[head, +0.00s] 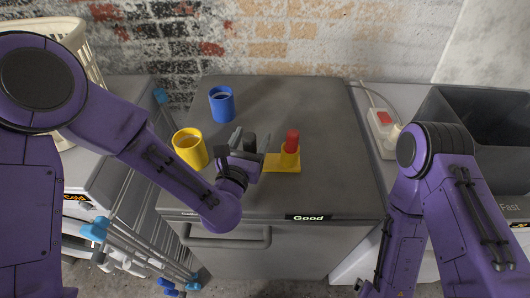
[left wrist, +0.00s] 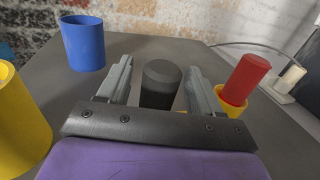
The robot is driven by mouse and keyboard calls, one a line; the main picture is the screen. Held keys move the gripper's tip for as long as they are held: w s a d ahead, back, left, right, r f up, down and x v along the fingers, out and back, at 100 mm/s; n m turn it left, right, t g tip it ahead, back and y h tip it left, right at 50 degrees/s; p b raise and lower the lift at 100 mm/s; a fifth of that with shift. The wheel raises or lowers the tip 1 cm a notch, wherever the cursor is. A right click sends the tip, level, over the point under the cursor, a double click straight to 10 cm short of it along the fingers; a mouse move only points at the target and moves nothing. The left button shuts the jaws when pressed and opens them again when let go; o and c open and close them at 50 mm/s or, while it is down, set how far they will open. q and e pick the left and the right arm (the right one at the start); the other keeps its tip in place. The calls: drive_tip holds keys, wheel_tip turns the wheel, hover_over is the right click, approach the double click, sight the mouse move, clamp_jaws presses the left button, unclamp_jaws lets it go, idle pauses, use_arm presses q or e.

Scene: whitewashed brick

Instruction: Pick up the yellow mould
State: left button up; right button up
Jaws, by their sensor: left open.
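A yellow open cup-like mould (head: 190,150) stands upright on the grey worktop, left of my left gripper; it also shows at the left edge of the left wrist view (left wrist: 18,120). A second yellow piece (head: 283,163), flat with a socket, sits right of the gripper and holds an upright red cylinder (head: 292,141). My left gripper (head: 250,146) is open, between the two yellow things. In the left wrist view, a dark round-topped cylinder (left wrist: 161,82) shows between its fingers; I cannot tell whether they touch it.
A blue cup (head: 222,104) stands behind the yellow mould. A white socket block (head: 382,122) with a cable is at right, near a dark bin (head: 480,125). A white basket (head: 70,35) and a drying rack (head: 130,240) are at left. The worktop's back right is clear.

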use_arm(q)
drive_tip(key=shift+w+d+f, duration=0.1)
drive_tip(key=shift+w, duration=0.5)
drive_tip(key=shift+s, duration=0.1)
clamp_jaws()
drive_tip(key=shift+r, duration=0.65)
drive_tip(key=s+d+r+p, duration=0.1)
drive_tip(key=s+r+p, duration=1)
drive_tip(key=s+p, duration=0.3)
drive_tip(key=shift+r+p, duration=0.4)
drive_tip(key=shift+p, duration=0.05)
